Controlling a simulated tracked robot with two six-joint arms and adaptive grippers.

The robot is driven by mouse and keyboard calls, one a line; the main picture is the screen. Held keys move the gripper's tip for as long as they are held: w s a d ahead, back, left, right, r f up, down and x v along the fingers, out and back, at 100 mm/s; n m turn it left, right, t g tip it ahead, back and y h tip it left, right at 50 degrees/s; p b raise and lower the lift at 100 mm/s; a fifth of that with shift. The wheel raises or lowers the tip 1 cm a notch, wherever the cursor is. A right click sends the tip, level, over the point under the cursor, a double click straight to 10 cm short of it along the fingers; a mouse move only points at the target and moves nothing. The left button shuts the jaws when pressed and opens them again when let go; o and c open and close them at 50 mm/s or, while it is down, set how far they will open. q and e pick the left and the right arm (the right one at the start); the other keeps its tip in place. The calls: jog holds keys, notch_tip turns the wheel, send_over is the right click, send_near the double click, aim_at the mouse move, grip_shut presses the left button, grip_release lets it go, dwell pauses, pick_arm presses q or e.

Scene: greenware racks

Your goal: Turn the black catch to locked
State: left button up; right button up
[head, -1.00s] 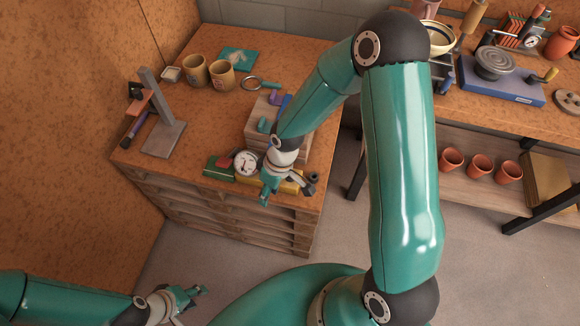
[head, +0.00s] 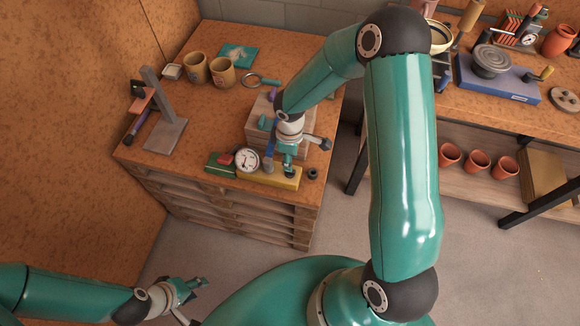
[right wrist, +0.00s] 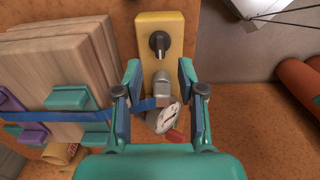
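The black catch (right wrist: 160,43) is a round knob with a raised bar, on the upper end of a yellow plate (right wrist: 172,22) in the right wrist view. Its bar runs roughly along the plate's length. A grey metal block (right wrist: 162,86) sits beside it on the plate. My right gripper (right wrist: 160,72) is open and empty, its fingers on either side of the plate, short of the catch in the picture. In the head view my right gripper (head: 288,167) hangs over the yellow plate (head: 270,178) and hides part of it. My left gripper (head: 195,300) looks open and empty, low at the left.
A white dial gauge (head: 247,159) stands at the plate's left. A wooden block stack (right wrist: 55,65) with a blue strap lies close by. Two mugs (head: 222,73) and a grey stand (head: 165,135) are further left.

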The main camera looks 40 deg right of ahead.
notch_tip(320, 180, down, 6)
jog(key=shift+c, duration=0.2)
grip_shut()
